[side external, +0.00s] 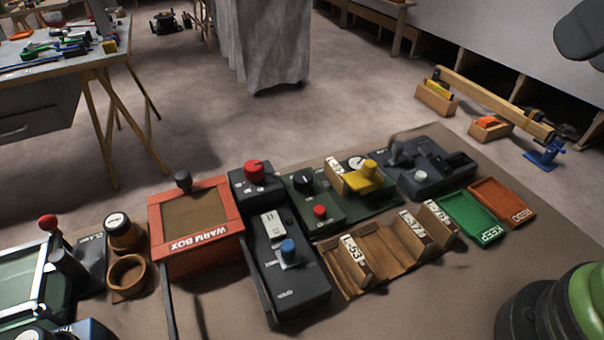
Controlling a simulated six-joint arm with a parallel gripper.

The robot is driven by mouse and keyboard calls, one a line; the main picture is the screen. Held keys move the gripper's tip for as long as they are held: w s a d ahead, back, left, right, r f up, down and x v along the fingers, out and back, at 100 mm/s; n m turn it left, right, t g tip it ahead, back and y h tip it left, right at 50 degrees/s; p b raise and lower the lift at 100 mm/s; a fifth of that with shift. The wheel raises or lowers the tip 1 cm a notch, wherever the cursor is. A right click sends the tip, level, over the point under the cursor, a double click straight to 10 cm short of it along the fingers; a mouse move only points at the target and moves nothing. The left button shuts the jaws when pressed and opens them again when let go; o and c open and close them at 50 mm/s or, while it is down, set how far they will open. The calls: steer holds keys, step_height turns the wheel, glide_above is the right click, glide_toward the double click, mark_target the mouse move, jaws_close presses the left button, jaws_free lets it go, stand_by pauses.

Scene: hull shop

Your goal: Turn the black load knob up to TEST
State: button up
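A black knob (303,181) with a light mark on top stands on a dark green panel (326,221) near the middle of the bench. It looks like the load knob, but no TEST marking can be read at this size. A red button (320,211) sits on the same panel, in front of the knob. A round white dial (357,163) and a yellow part (366,178) are to the knob's right. My gripper is not in view. Nothing is seen touching the knob.
A brown card rack (384,271) stands in front. Green KEEP (468,218) and orange REDO (503,202) trays lie right.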

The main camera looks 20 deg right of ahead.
steer(key=w+a+n+g, duration=0.2)
steer(key=w+a+n, duration=0.1)
steer(key=w+n, duration=0.5)
steer(key=n+g+h, duration=0.2)
steer(key=n+g, duration=0.2)
steer(key=n, duration=1.3)
glide_above(302, 176)
step_height(302, 176, down, 20)
steer(key=shift+s+f, duration=0.15)
steer(key=shift+f, duration=0.05)
step_height(302, 176, down, 10)
steer(key=shift+r, duration=0.25)
steer(key=c, duration=0.9)
